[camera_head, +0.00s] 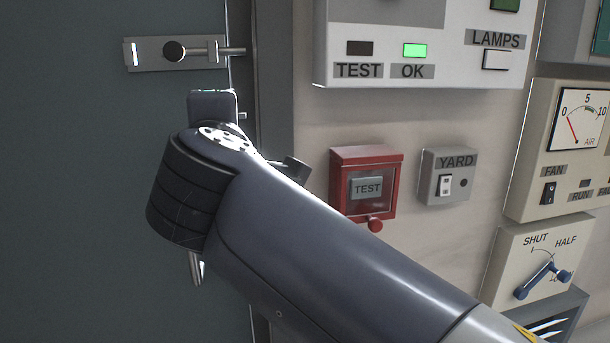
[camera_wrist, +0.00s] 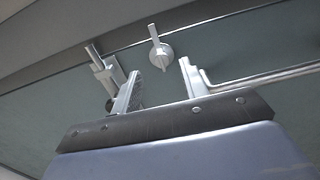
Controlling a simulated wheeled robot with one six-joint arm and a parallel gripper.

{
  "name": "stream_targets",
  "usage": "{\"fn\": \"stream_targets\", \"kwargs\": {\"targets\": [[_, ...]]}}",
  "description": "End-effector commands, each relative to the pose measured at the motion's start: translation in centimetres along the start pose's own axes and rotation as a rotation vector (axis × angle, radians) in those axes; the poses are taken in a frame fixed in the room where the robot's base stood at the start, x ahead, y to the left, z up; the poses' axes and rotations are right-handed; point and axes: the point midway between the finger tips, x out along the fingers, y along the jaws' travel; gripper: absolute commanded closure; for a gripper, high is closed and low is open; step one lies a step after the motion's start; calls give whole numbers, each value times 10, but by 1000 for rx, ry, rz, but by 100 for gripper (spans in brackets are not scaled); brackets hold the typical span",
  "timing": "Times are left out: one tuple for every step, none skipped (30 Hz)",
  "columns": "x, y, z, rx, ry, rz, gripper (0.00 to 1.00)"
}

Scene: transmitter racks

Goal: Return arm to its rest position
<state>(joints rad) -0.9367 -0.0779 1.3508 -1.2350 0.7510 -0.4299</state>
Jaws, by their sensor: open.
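My arm (camera_head: 330,250) reaches from the lower right up to the left, in front of a dark grey door (camera_head: 70,200). Its wrist end is beside the door's right edge. In the wrist view my gripper (camera_wrist: 160,72) is open, with its two fingers apart and nothing between them. A round turn knob with a lever (camera_wrist: 160,55) shows beyond the fingers, apart from them. In the head view the gripper is mostly hidden by my arm.
A slide bolt (camera_head: 174,52) is on the door at upper left. On the wall right of the arm are a red TEST box (camera_head: 365,160), a YARD switch box (camera_head: 447,175), a lamp panel with green OK lit (camera_head: 415,50), and a blue-handled SHUT/HALF lever (camera_head: 542,278). A rod handle (camera_wrist: 260,76) shows in the wrist view.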

Motion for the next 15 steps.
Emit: {"fn": "stream_targets", "kwargs": {"targets": [[-11, 0, -1, 2, 5, 1, 58], [-16, 0, -1, 1, 5, 1, 58], [-23, 0, -1, 0, 4, 1, 58], [-27, 0, -1, 0, 5, 2, 58], [-32, 0, -1, 0, 4, 1, 58], [-37, 0, -1, 1, 4, 1, 58], [-42, 0, -1, 0, 4, 1, 58], [-45, 0, -1, 0, 4, 0, 58], [-50, 0, 0, 1, 4, 1, 58], [-54, 0, 0, 1, 4, 1, 58], [-58, 0, 0, 1, 4, 1, 58], [-50, -1, 0, -2, -4, -2, 58], [-45, 0, 1, -2, -5, -1, 58], [-40, -1, 1, -2, -6, -1, 58], [-35, -1, 1, -2, -6, -2, 58]]}}
